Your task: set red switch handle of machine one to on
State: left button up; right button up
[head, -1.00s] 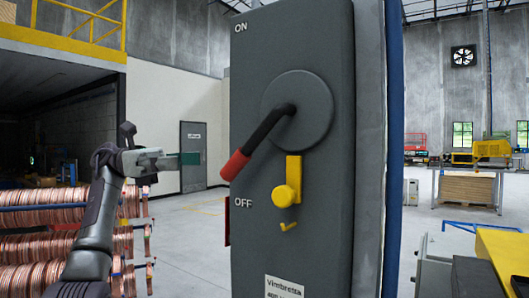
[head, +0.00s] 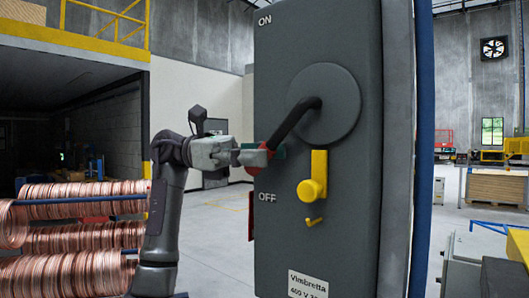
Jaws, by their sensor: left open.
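The switch handle (head: 292,125) is a dark lever with a red tip, on a round grey hub of the tall grey switch box (head: 340,215). It slants down and to the left, its tip just above the OFF label (head: 267,197). The ON label (head: 265,20) is near the top of the box. My left gripper (head: 264,154) is at the red tip with its fingers open. The fingers partly hide the tip, and I cannot tell whether they touch it. My right gripper is not in view.
A yellow latch (head: 317,178) sticks out of the box below the hub. Copper tube coils (head: 75,230) are stacked at the lower left. A blue post (head: 423,150) stands right of the box. Open floor (head: 217,235) shows between the coils and the box.

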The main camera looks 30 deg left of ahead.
pick_arm(q)
jog(key=shift+d, duration=0.2)
jog(key=shift+c, duration=0.2)
grip_shut()
